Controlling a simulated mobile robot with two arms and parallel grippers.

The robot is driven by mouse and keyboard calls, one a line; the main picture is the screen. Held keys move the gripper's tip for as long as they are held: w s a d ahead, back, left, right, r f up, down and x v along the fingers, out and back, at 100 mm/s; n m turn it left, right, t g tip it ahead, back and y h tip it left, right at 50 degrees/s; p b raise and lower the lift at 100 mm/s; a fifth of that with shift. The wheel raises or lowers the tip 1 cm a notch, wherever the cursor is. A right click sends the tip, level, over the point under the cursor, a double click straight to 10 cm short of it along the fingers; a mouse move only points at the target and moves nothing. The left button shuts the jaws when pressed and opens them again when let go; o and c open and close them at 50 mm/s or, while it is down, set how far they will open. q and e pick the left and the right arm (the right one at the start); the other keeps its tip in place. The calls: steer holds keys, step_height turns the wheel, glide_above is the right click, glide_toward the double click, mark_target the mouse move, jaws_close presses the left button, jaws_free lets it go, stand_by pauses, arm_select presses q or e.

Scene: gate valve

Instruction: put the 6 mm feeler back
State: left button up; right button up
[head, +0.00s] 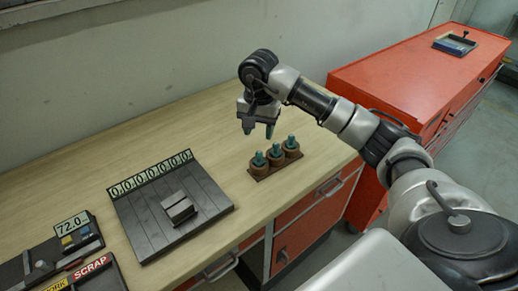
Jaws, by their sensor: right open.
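A brown holder (260,175) stands on the wooden bench, with three teal-topped feelers in a row: a left one (259,159), a middle one (275,151) and a right one (291,142). All three stand upright in it. No size marking is readable, so I cannot tell which is the 6 mm one. My right gripper (258,129) is open, pointing down just above and behind the holder, apart from the feelers. A teal-dark patch shows at its right fingertip; I cannot tell whether it is part of the finger. My left gripper is out of view.
A dark slotted plate (140,225) with a row of zero displays (150,174) carries a grey split block (179,207). At the lower left are a 72.0 display (72,224) and a SCRAP tray (105,281). A red cabinet (400,80) bears a blue tray (455,44).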

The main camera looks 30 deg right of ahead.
step_height(320, 180, up, 3)
steer(key=shift+r+b, duration=0.2)
steer(key=shift+b, duration=0.1)
stand_by(0.4)
